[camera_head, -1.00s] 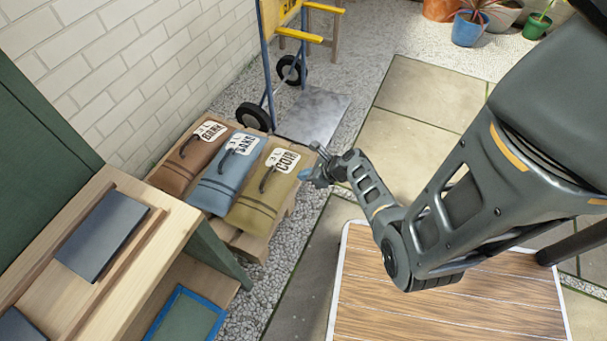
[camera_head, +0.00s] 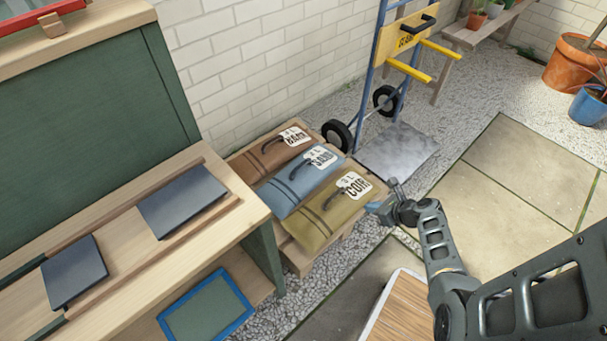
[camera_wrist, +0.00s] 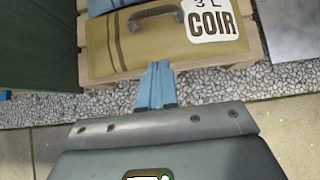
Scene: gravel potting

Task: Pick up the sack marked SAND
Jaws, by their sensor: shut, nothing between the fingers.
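The blue sack marked SAND (camera_head: 292,189) lies in the middle of a row of three on a low wooden pallet (camera_head: 297,262). Its dark handle faces up beside the white label. The brown sack marked BARK (camera_head: 262,158) lies behind it and the olive sack marked COIR (camera_head: 322,220) in front. My gripper (camera_head: 374,207) is shut and empty, just off the right side of the COIR sack. In the wrist view my blue fingers (camera_wrist: 156,86) are together in front of the COIR sack (camera_wrist: 150,50). Only an edge of the SAND sack (camera_wrist: 104,5) shows there.
A wooden bench (camera_head: 130,285) with dark slabs stands left of the pallet. A hand truck (camera_head: 398,152) with a metal plate stands behind right. A wood-topped surface (camera_head: 395,312) is at the front. Gravel and paving lie open to the right.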

